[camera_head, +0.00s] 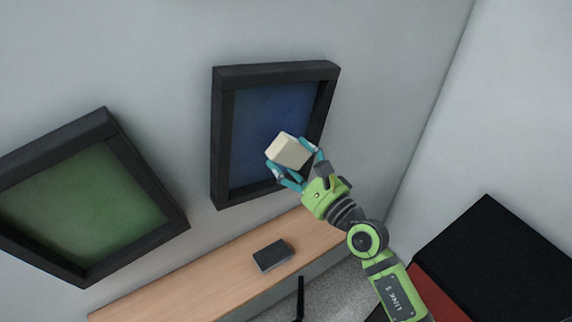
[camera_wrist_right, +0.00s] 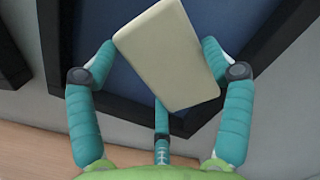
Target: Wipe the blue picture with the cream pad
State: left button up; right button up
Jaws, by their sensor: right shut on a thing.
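The blue picture (camera_head: 262,118) hangs on the grey wall in a dark, deep frame, in the middle of the head view. My right gripper (camera_head: 290,160) is shut on the cream pad (camera_head: 289,150), a small block, and holds it in front of the picture's lower right part. In the right wrist view the cream pad (camera_wrist_right: 172,55) sits between the teal fingers, with the blue picture (camera_wrist_right: 110,25) behind it. I cannot tell whether the pad touches the picture. My left gripper is not in view.
A green picture (camera_head: 85,205) in a dark frame hangs to the left. Below runs a wooden shelf (camera_head: 205,285) with a dark flat box (camera_head: 273,255) on it. A black and red object (camera_head: 495,255) stands at the lower right.

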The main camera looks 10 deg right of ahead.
aim_at(305, 155)
jog(key=shift+w+d+f+b, duration=0.1)
jog(key=shift+w+d+b, duration=0.2)
jog(key=shift+d, duration=0.35)
jog(key=shift+w+d+f+b, duration=0.1)
jog(key=shift+d+b, duration=0.3)
jog(key=shift+d, duration=0.25)
jog(key=shift+w+d, duration=0.2)
jog(key=shift+d, duration=0.45)
jog(key=shift+a, duration=0.1)
jog(key=v, duration=0.6)
jog(key=shift+s+a+r+b, duration=0.2)
jog(key=shift+r+b, duration=0.15)
jog(key=shift+b, duration=0.1)
jog(key=v, duration=0.3)
jog(key=shift+s+a+r+b, duration=0.1)
jog(key=shift+a+r+b, duration=0.1)
jog(key=shift+b, duration=0.2)
